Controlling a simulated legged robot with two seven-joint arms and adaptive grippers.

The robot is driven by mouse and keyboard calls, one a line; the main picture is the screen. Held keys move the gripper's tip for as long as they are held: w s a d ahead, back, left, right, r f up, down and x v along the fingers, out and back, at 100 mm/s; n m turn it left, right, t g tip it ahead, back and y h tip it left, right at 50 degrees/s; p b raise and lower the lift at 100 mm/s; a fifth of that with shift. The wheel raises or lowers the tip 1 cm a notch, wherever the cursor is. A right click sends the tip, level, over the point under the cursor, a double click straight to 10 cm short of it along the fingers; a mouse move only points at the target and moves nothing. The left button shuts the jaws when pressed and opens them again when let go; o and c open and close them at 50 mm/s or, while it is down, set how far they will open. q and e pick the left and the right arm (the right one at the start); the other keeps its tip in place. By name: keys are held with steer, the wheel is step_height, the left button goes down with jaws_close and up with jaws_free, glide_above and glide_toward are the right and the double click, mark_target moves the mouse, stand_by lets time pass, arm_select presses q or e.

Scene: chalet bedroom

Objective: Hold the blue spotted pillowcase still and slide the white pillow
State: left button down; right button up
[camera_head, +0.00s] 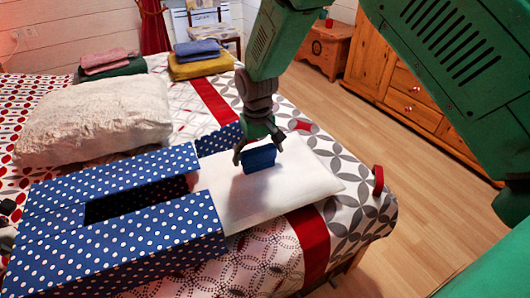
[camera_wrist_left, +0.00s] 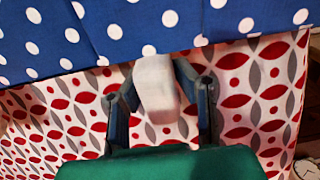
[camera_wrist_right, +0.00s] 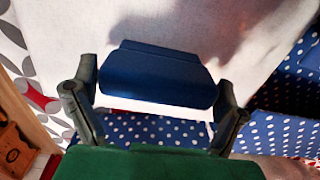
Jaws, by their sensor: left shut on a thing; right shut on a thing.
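The blue pillowcase with white spots (camera_head: 130,245) lies on the bed, box-like, with a dark opening in its top. The flat white pillow (camera_head: 300,185) lies at its right end, its left edge at the case's mouth; how far it reaches inside is hidden. My right gripper (camera_head: 258,148) is shut on a blue block (camera_head: 259,160) on top of the pillow; the block also shows in the right wrist view (camera_wrist_right: 155,75). My left gripper (camera_wrist_left: 160,88) is shut on a white tab (camera_wrist_left: 157,92) at the spotted case's edge; in the head view only dark parts show at the left edge.
A fluffy cream pillow (camera_head: 95,120) lies behind the case. Folded yellow and blue cloths (camera_head: 200,65) and pink and green cloths (camera_head: 108,66) lie at the bed's far side. A red post (camera_head: 378,182) stands at the bed's right edge. Wooden floor (camera_head: 380,135) is clear.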

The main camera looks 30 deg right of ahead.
steer(key=shift+s+a+f, duration=0.1)
steer(key=shift+a+f, duration=0.15)
steer(key=shift+a, duration=0.55)
steer(key=shift+w+a+f, duration=0.1)
steer(key=shift+w+a, duration=0.05)
steer(key=shift+a, duration=0.8)
steer(key=shift+w+a, duration=0.15)
steer(key=shift+a, duration=0.9)
steer(key=shift+a, duration=1.9)
